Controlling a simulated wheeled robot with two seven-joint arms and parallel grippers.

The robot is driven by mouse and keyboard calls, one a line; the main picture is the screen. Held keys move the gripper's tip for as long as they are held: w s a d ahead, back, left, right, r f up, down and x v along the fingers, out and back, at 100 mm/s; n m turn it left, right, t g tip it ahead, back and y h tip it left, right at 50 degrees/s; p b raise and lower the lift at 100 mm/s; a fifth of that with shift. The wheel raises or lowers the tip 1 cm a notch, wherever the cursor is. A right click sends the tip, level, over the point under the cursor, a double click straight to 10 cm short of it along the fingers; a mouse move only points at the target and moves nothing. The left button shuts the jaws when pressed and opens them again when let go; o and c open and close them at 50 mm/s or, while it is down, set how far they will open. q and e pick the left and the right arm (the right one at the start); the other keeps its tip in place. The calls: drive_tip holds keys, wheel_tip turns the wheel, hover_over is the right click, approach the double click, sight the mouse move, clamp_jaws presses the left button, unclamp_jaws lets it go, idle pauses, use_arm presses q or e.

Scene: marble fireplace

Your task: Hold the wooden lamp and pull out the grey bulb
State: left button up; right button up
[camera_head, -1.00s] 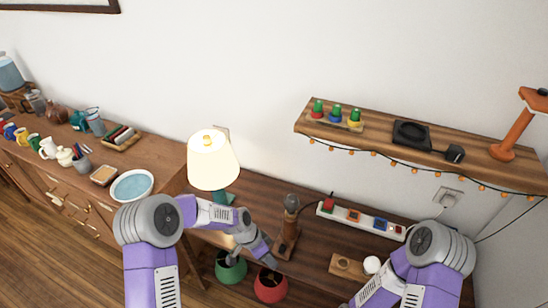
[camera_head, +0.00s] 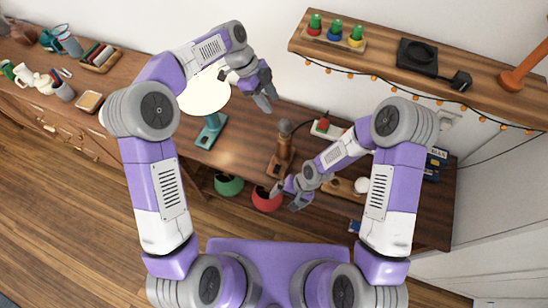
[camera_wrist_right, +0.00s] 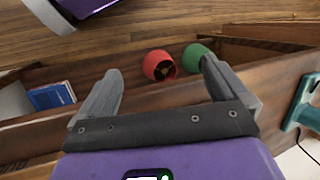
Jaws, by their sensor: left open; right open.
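The wooden lamp (camera_head: 280,162) stands upright on the wooden desk, near its middle. The grey bulb (camera_head: 284,127) sits in its top. My left gripper (camera_head: 267,105) is open and empty, above and slightly left of the bulb, and apart from it in the head view. My right gripper (camera_head: 284,201) is open and empty, near the desk's front edge, below the lamp in the picture. Its two fingers show spread in the right wrist view (camera_wrist_right: 163,72), with nothing between them. I cannot make out the lamp in that wrist view.
A teal-based lamp (camera_head: 211,130) stands left of the wooden lamp, its shade partly behind my left arm. A green pot (camera_head: 228,185) and a red pot (camera_head: 266,199) are below the desk edge. A power strip (camera_head: 327,131) lies behind; a shelf (camera_head: 385,72) hangs above.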

sight(274, 176)
drive_tip(key=w+a+r+h, duration=0.1)
drive_tip(key=w+r, duration=0.1)
drive_tip(key=w, duration=0.1)
drive_tip(key=w+a+r+h, duration=0.1)
drive_tip(key=w+a+r, duration=0.1)
drive_tip(key=w, duration=0.1)
drive_tip(key=w+a+r+m+t+h, duration=0.1)
drive_tip(key=w+a+r+h, duration=0.1)
drive_tip(key=w, duration=0.1)
drive_tip(key=shift+a+r, duration=0.15)
drive_tip(key=shift+r, duration=0.15)
drive_tip(key=shift+w+f, duration=0.1)
drive_tip(key=shift+f, duration=3.55)
